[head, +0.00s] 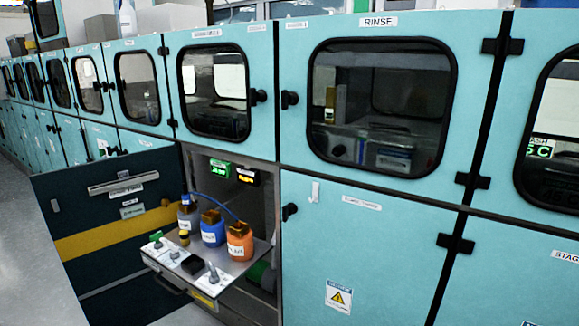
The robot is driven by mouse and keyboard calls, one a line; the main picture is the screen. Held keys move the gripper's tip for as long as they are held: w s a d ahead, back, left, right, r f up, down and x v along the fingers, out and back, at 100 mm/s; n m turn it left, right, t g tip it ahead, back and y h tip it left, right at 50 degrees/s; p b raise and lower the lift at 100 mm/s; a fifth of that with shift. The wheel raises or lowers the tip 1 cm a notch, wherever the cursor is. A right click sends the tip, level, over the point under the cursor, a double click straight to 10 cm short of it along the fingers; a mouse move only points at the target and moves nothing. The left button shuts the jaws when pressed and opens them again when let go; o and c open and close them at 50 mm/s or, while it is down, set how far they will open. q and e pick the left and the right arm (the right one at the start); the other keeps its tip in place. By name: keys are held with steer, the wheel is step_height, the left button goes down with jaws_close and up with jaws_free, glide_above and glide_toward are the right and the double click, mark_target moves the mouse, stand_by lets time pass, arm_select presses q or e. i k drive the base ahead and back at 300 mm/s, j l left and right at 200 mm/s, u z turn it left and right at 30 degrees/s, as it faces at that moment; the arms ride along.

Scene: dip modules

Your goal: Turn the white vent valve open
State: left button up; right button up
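A small pull-out shelf (258,254) stands out of the open lower bay near the picture's middle. Along its front are small fittings on white labelled plates: a green-topped one (156,238), a black block (193,264) and a pale grey-white upright one (213,273) at the right. The pale one looks most like the white vent valve, but its label is too small to read and its open or closed position cannot be told. Neither of my grippers is in view.
A dark panel with a yellow stripe (105,240) is at left. Closed teal cabinets (360,240) fill the right. Grey floor (25,250) shows far left.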

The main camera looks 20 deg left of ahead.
mark_target(175, 248)
steer(key=u, duration=1.25)
